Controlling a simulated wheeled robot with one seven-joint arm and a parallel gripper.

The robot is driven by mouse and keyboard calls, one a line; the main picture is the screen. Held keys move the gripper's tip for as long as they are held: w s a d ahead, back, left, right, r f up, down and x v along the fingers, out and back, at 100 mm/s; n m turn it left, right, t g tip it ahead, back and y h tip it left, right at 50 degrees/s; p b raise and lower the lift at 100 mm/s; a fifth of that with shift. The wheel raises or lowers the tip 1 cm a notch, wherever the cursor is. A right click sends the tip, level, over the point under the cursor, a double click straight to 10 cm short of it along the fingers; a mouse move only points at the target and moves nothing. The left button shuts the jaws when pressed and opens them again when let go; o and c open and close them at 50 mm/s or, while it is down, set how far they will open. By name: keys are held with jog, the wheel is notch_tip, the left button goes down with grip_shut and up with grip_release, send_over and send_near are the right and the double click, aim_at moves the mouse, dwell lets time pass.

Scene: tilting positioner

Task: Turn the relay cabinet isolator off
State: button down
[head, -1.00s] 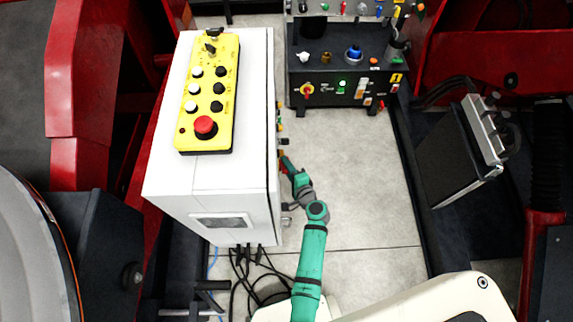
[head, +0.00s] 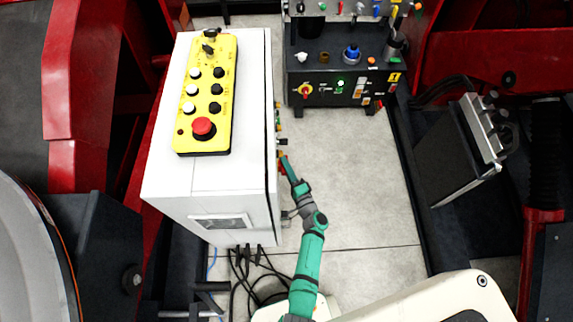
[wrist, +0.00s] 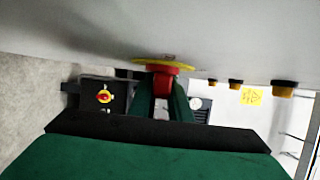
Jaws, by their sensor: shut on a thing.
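The relay cabinet (head: 200,190) is the white box at left centre in the head view. Its isolator is a red knob (wrist: 161,69) on a yellow round plate (wrist: 168,61), on the cabinet's side face, seen close up in the wrist view. My gripper (wrist: 161,88) has its two green fingers shut on the red knob. In the head view my gripper (head: 287,168) reaches up along the cabinet's right side, and the knob is mostly hidden there. The knob's exact angle cannot be told.
A yellow control box (head: 206,95) with a red mushroom button (head: 203,128) lies on the cabinet. A black console (head: 340,80) has another red-and-yellow switch (head: 306,90). Several small buttons line the cabinet side near my gripper. Floor (head: 350,180) to the right is clear; cables (head: 250,285) lie below.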

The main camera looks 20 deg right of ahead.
jog(key=shift+a+f, duration=0.15)
jog(key=shift+a, duration=0.05)
jog(key=c, duration=1.6)
grip_release()
jog(key=shift+s, duration=0.1)
jog(key=shift+c, duration=0.2)
jog(key=shift+d, duration=0.1)
jog(key=shift+s, duration=0.2)
jog(key=s+d, duration=0.1)
jog(key=s, duration=0.9)
jog(key=shift+s+d, duration=0.2)
jog(key=shift+a, duration=0.15)
